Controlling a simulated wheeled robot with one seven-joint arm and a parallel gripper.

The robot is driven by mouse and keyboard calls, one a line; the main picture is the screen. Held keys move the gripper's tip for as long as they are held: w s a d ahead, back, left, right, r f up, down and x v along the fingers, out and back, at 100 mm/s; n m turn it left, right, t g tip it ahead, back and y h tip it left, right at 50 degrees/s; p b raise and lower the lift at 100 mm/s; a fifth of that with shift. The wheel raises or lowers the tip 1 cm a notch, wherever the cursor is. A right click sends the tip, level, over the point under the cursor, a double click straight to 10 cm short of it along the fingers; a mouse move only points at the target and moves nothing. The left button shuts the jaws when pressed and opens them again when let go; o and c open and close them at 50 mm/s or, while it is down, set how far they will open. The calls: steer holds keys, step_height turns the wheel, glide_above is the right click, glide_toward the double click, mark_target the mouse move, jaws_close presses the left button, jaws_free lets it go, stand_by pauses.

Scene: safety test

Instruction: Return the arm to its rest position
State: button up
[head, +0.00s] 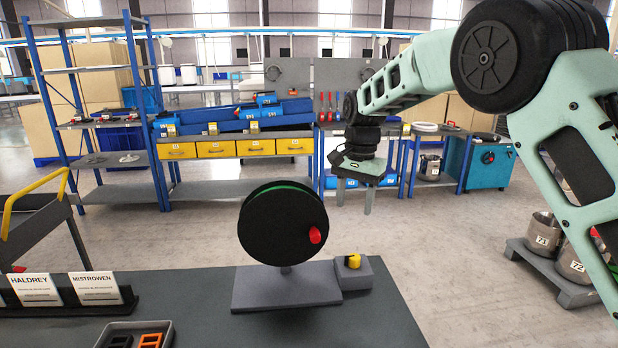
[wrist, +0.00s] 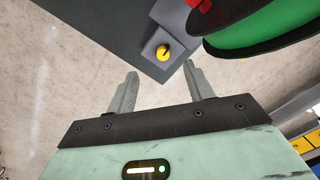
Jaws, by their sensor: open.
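My gripper (head: 354,197) is open and empty, with its fingers pointing down. In the head view it hangs in the air to the right of a black wheel (head: 275,238) with a green rim and a red knob. My pale green arm reaches in from the right side. The wrist view shows both fingers of my gripper (wrist: 160,88) apart with nothing between them. A yellow knob (wrist: 163,53) on a grey block lies beyond the fingertips, and the wheel's green part (wrist: 265,28) is at the upper right.
The wheel stands on a grey base on the dark table (head: 390,318). The yellow knob (head: 352,261) sits on its grey block beside it. A tray (head: 165,328) and name cards (head: 95,288) are at left. A cart with metal pots (head: 545,235) stands at right. Shelves and a bench line the back.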

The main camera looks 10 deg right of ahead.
steer(key=s+a+r+n+y, duration=0.15)
steer(key=s+a+n, duration=0.4)
steer(key=s, duration=0.85)
steer(key=s+f+n, duration=0.2)
steer(key=s+n, duration=0.3)
steer(key=s, duration=0.8)
steer(key=s+d+f+n+h, duration=0.1)
steer(key=s+n, duration=0.4)
steer(key=s, duration=0.8)
steer(key=shift+s+d+f, duration=0.25)
steer(key=shift+s+f, duration=0.15)
